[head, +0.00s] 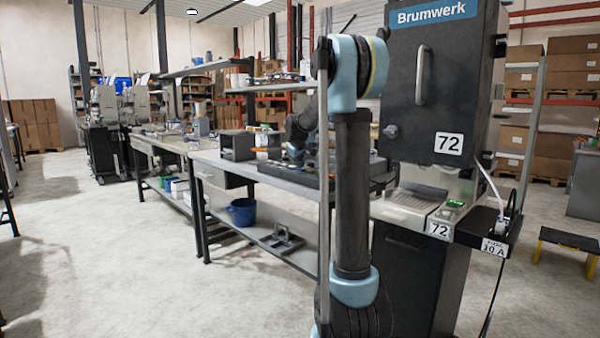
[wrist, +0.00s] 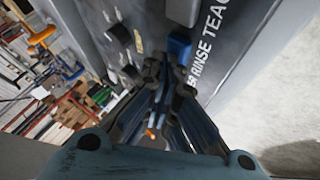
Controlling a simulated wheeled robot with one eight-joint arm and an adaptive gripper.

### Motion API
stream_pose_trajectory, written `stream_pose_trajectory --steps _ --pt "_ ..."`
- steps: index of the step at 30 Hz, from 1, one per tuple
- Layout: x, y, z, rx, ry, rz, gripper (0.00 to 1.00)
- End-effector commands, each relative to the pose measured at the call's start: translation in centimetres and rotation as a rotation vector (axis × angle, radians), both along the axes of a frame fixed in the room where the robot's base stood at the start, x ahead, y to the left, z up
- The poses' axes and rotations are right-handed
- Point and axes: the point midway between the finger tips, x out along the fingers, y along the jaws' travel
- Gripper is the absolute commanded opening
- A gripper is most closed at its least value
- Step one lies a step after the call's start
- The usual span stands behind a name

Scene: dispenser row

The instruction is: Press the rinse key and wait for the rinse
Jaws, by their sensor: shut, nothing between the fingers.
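In the wrist view a dark panel (wrist: 228,65) carries white lettering that reads "RINSE TEA", cut off by the frame edge. A blue key (wrist: 179,47) sits on the panel beside the word RINSE. A grey key (wrist: 183,10) is above it, and a dark knob (wrist: 118,37) is to the left. My gripper (wrist: 164,68) is shut and empty, its fingertips close by the lower edge of the blue key. I cannot tell whether they touch it. The head view does not clearly show the gripper or this panel; my arm stands across its middle.
A Brumwerk machine (head: 428,95) marked 72 stands at the right, with a drip tray (head: 410,203) and a small green-lit display (head: 455,205). A long workbench (head: 270,177) runs behind my arm, with a blue bucket (head: 242,211) on its lower shelf. The floor at left is clear.

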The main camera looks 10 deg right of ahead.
Motion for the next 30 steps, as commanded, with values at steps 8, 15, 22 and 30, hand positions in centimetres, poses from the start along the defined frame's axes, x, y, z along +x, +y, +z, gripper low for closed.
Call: stream_pose_trajectory --steps 8,15,22,30 --pt "0.0 0.0 -0.3 0.0 0.0 0.0 0.0" --pt "0.0 0.0 -0.3 0.0 0.0 0.0 0.0" --pt "0.0 0.0 0.0 0.0 0.0 0.0 0.0" --pt "0.0 0.0 1.2 0.0 0.0 0.0 0.0"
